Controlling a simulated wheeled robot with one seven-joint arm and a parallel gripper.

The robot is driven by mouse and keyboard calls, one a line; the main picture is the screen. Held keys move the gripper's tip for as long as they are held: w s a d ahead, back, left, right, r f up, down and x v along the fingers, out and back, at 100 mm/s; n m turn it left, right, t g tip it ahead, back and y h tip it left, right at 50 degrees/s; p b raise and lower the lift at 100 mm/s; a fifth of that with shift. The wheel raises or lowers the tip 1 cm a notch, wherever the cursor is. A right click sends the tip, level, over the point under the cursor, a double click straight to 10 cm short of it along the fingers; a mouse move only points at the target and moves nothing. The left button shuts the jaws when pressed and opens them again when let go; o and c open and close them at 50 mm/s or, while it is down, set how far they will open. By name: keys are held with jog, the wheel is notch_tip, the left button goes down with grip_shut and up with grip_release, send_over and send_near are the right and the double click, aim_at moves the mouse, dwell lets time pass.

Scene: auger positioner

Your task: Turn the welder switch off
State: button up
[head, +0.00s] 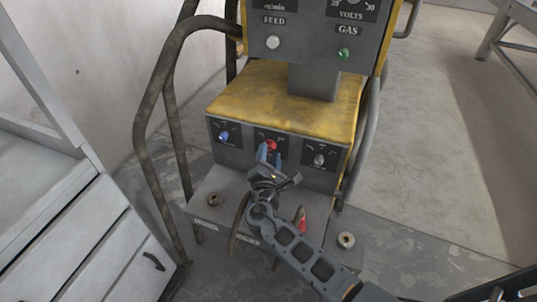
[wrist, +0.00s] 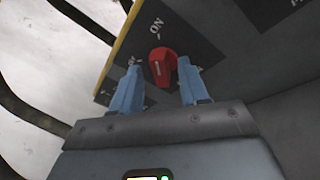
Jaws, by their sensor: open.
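The welder (head: 300,112) is a grey machine with a worn yellow top in the head view. Its red switch knob (head: 271,145) sits on the middle dark plate of the lower front panel. In the wrist view the red knob (wrist: 162,67) shows a pale mark and a label reading ON above it; lettering at its left is only partly legible. My gripper (wrist: 158,85) is open, with one blue finger on each side of the knob. I cannot tell whether either finger touches it. In the head view my gripper (head: 269,156) partly covers the knob and its plate.
A blue knob (head: 223,136) is left of the red one and a grey knob (head: 319,160) is right of it. Bent metal rails (head: 150,110) flank the welder. A grey drawer cabinet (head: 85,240) stands at the left. Open floor (head: 440,130) lies to the right.

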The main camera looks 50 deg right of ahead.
jog(key=shift+w+d, duration=0.25)
jog(key=shift+d, duration=0.2)
jog(key=shift+c, duration=0.2)
grip_shut()
